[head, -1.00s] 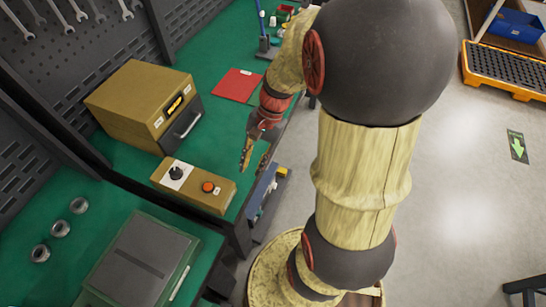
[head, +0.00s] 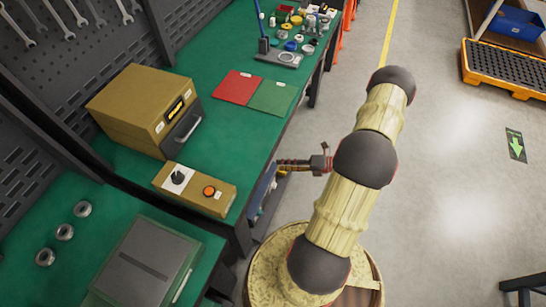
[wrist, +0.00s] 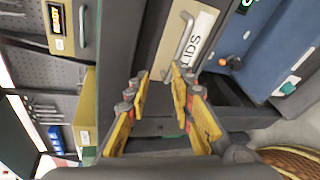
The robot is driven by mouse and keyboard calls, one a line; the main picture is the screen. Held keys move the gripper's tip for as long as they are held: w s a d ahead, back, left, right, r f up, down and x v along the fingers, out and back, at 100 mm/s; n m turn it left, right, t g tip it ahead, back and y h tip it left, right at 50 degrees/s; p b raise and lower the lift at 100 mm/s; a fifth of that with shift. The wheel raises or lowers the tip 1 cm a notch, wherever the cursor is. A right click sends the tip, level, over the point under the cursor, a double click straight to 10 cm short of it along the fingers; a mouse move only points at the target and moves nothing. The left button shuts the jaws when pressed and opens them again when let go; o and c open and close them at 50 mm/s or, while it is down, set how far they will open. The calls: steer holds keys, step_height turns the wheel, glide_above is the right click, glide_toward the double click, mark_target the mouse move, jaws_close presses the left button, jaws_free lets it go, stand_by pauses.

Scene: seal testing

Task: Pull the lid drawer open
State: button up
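In the wrist view the handle lies just beyond the fingertips, slightly right of the middle. I see no contact with it.
The green bench (head: 235,55) holds a tan box (head: 130,115) with a handle, a control box (head: 195,190) with an orange button, and red (head: 240,87) and green mats (head: 272,97). A blue panel (wrist: 265,45) is right of the drawer. The floor (head: 450,190) right of my arm is clear.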

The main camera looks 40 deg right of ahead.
steer(key=shift+w+d+f+m+t+h+b, duration=0.1)
steer(key=shift+w+f+m+t+h+b, duration=0.2)
steer(key=shift+w+f+m, duration=0.7)
steer(key=shift+w+d+f+m+t+h+b, duration=0.2)
steer(key=shift+w+f+m+t+h, duration=0.45)
steer(key=shift+w, duration=0.8)
steer(key=shift+w+d+f+m+t+h+b, duration=0.15)
steer(key=shift+w+f+m+b, duration=0.25)
steer(key=shift+w+m, duration=0.75)
steer(key=shift+a, duration=0.1)
steer(key=c, duration=0.3)
jaws_close()
